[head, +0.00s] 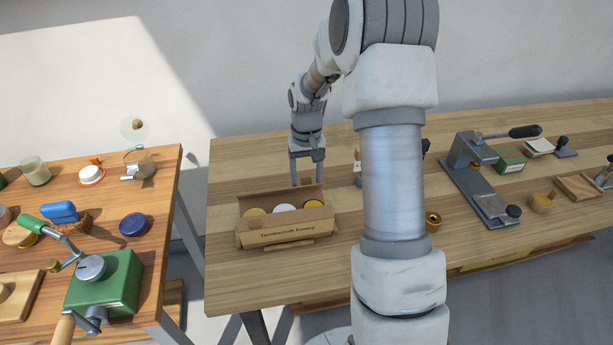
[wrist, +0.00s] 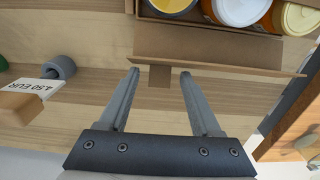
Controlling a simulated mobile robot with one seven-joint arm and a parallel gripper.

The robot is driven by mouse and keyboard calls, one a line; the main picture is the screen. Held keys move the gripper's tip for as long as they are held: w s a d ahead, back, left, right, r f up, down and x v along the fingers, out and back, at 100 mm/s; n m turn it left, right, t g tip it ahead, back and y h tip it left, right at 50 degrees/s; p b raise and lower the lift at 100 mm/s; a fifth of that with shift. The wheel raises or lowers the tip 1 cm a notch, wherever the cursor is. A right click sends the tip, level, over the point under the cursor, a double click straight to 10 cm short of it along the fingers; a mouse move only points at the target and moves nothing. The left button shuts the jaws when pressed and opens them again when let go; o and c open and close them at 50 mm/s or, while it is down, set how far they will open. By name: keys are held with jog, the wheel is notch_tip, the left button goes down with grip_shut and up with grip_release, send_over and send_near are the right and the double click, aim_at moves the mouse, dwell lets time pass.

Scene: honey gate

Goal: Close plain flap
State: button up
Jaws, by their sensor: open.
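An open cardboard box (head: 290,231) stands on the pale wooden table, with lettering on its front flap. Several jars with yellow and white lids (head: 284,208) lie within it. At its rear a plain flap (head: 262,198) stands open; in the wrist view this plain flap (wrist: 215,58) stretches out from the box with a small tab (wrist: 160,76). My gripper (head: 307,185) is at the rear of the box. In the wrist view my gripper (wrist: 159,72) is open and empty, its fingertips on either side of the tab. Whether they touch the flap I cannot tell.
A price card (wrist: 47,88) and a grey ring-shaped thing (wrist: 61,67) are left in the wrist view. A lever press (head: 482,180) stands at the right of the table. A second table (head: 170,182) with a green grinder (head: 106,281) is at left. Table left of the box is clear.

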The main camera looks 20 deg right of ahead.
grip_shut()
dwell(1.3)
